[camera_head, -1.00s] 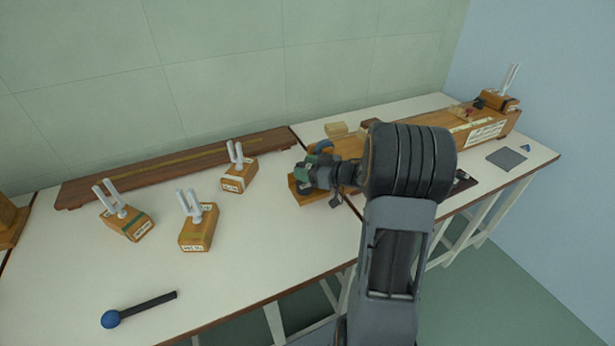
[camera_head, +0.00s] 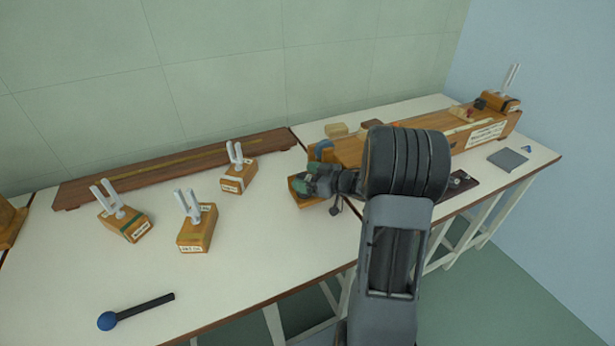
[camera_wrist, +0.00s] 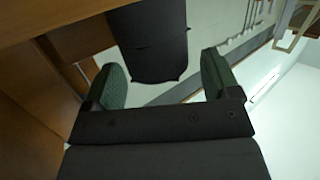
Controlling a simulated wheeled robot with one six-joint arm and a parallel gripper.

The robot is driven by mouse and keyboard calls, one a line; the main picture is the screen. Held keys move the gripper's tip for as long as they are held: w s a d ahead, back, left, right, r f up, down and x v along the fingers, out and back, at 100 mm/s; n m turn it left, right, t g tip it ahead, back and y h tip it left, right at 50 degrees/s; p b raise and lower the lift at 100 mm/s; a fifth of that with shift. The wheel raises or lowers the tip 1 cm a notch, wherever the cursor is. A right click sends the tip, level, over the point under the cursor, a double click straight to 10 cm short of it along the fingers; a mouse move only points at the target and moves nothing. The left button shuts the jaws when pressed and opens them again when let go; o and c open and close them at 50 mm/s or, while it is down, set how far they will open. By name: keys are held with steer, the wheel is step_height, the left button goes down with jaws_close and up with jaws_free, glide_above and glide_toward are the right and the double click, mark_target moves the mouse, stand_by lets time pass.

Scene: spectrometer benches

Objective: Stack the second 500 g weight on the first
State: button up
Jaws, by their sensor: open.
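My gripper (camera_head: 308,181) is at the near left end of the long wooden apparatus (camera_head: 355,150), pointing left, by a small wooden ledge. In the wrist view its two green-padded fingers (camera_wrist: 163,80) are apart. A dark, smooth shape (camera_wrist: 148,40) shows between and beyond them; I cannot tell what it is or whether it lies within reach. I cannot pick out either 500 g weight for certain in either view. A blue-grey curved part (camera_head: 323,149) stands just behind the gripper. My arm hides part of the apparatus and bench.
Several wooden boxes with white forks (camera_head: 197,228) stand on the left bench (camera_head: 60,270), before a long dark board (camera_head: 180,165). A blue-headed mallet (camera_head: 108,320) lies in front. Pale blocks (camera_head: 336,129) are behind the apparatus. A dark tray (camera_head: 455,186) and grey pad (camera_head: 507,159) are right.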

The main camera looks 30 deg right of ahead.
steer(key=shift+r, duration=0.1)
steer(key=shift+s+d+r, duration=0.15)
steer(key=p+v, duration=0.1)
steer(key=v, duration=1)
steer(key=shift+s+d+p, duration=0.2)
steer(key=shift+p, duration=0.15)
